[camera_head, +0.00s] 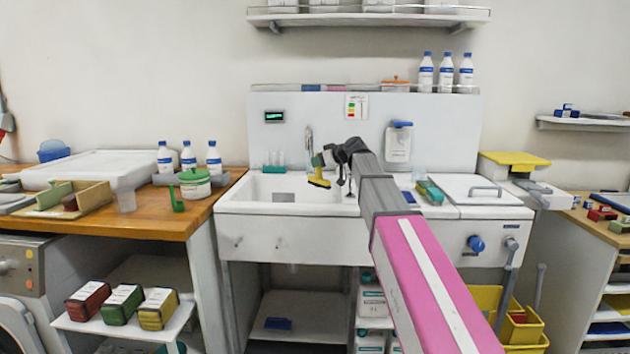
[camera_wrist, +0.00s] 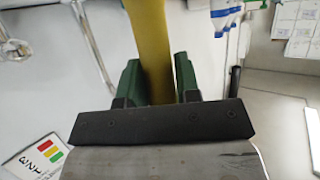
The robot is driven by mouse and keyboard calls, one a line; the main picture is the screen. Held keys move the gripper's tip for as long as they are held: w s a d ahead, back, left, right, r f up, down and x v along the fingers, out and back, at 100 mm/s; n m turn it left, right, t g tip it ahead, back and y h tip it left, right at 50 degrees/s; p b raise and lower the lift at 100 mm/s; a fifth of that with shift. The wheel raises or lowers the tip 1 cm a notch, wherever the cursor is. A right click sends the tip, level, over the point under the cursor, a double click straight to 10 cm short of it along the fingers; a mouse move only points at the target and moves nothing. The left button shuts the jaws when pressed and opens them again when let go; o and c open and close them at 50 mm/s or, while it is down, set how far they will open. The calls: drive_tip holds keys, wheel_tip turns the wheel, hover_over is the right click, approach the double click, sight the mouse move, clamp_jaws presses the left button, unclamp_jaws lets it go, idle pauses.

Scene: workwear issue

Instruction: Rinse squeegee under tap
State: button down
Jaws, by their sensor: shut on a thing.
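My gripper (camera_head: 322,160) is over the white sink (camera_head: 240,208), beside the chrome tap (camera_head: 309,136). It is shut on the yellow squeegee (camera_head: 319,182), which hangs below it over the basin. In the wrist view, the squeegee's yellow handle (camera_wrist: 148,35) stands between the two green fingers of the gripper (camera_wrist: 157,82). The chrome tap (camera_wrist: 92,42) shows at the upper left there, apart from the handle. The squeegee's far end is out of the wrist view. I cannot see any water running.
A soap dispenser (camera_head: 398,142) hangs on the splashback. A green-and-yellow item (camera_head: 430,191) lies right of my arm. Several bottles stand on the ledge above. My arm hides part of the sink front.

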drive_tip(key=s+d, duration=0.2)
drive_tip(key=s, duration=0.4)
drive_tip(key=shift+s+d, duration=0.15)
drive_tip(key=shift+d, duration=0.25)
idle(1.3)
drive_tip(key=s+d+r, duration=0.2)
drive_tip(key=s+r, duration=0.2)
drive_tip(key=shift+s, duration=0.3)
idle(0.3)
drive_tip(key=shift+s, duration=0.1)
idle(0.4)
